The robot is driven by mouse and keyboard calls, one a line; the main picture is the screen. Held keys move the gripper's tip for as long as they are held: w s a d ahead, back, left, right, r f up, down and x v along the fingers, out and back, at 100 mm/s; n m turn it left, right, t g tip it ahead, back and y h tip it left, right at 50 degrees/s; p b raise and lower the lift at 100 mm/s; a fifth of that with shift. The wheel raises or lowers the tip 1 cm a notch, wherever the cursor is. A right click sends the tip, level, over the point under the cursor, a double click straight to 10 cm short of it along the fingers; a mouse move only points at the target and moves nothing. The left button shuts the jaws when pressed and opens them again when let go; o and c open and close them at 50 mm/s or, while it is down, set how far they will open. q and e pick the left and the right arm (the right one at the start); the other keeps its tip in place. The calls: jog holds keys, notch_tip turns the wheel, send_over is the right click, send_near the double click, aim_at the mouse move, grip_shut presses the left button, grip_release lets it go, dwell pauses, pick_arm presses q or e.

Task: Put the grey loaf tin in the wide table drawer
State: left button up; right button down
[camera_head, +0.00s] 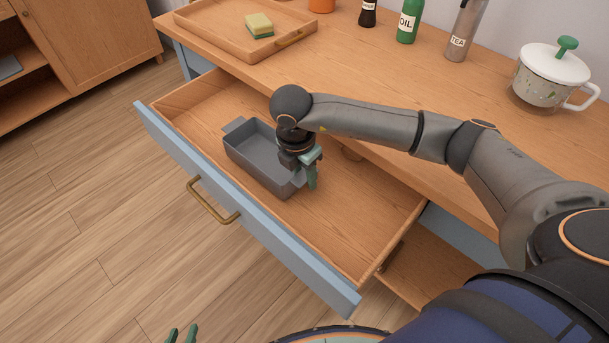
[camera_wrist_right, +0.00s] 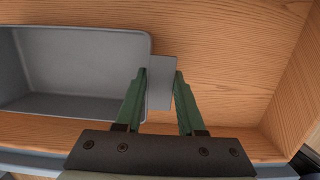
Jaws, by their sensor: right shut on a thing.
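The grey loaf tin (camera_head: 262,172) is inside the open wide table drawer (camera_head: 350,215), upright, with its long side along the drawer. It looks to be at or very near the drawer floor; I cannot tell if it touches. My right gripper (camera_head: 309,172) reaches down into the drawer at the tin's right end. In the right wrist view, its green fingers (camera_wrist_right: 160,74) are shut on the flat end tab (camera_wrist_right: 161,92) of the tin (camera_wrist_right: 85,75). My left gripper (camera_head: 182,335) shows only its fingertips at the bottom edge, apart and empty.
The blue drawer front has a brass handle (camera_head: 212,202). On the tabletop are a wooden tray (camera_head: 225,42) with a sponge (camera_head: 259,25), a green oil bottle (camera_head: 408,22), a tea flask (camera_head: 464,30) and a lidded pot (camera_head: 550,78). The drawer's right part is bare.

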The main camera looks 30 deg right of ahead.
jog(key=shift+f, duration=0.4)
jog(key=c, duration=0.5)
grip_release()
jog(key=r, duration=0.4)
jog(key=a+r, duration=0.1)
jog(key=r, duration=0.7)
jog(key=shift+s+a, duration=0.35)
